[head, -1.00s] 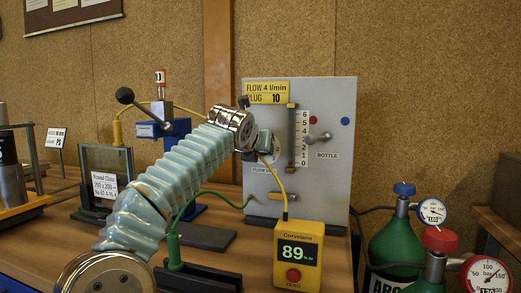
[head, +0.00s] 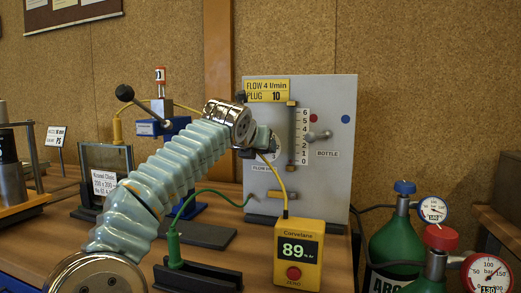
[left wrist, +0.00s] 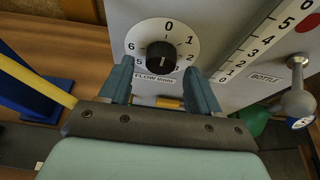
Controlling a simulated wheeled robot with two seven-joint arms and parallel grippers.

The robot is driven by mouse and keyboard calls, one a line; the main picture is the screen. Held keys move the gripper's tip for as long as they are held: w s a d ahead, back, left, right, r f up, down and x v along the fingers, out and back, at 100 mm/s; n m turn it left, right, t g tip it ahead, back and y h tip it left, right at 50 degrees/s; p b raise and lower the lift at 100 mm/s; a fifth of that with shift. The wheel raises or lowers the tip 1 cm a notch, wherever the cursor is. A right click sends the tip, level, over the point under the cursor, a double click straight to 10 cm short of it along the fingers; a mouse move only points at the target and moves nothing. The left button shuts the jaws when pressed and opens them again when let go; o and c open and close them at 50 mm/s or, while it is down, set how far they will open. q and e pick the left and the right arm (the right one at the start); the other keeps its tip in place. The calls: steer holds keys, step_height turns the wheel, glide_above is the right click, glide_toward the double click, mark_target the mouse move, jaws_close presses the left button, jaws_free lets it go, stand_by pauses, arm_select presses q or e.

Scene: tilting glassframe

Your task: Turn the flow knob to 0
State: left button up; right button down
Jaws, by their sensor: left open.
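The flow knob (left wrist: 162,56) is black and round, with a pale mark on its face that seems to point down, away from the 0. It sits on a white dial (left wrist: 188,30) with 0 at the top. The dial's lowest numbers are hidden or too small to read. My left gripper (left wrist: 161,76) is open in the left wrist view, its fingers below the knob at either side, not closed on it. In the head view my left gripper (head: 266,142) is at the grey panel (head: 338,100) and largely hides the dial. My right gripper is not in view.
A 0-to-6 scale (head: 303,136) and a bottle lever (head: 320,135) are right of the dial. A yellow meter (head: 299,256) reading 89 stands in front, with a yellow cable. Green gas bottles (head: 396,240) stand at right.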

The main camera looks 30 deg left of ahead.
arm_select(q)
steer(key=v, duration=1.2)
steer(key=shift+b, duration=0.45)
steer(key=shift+s+f, duration=0.1)
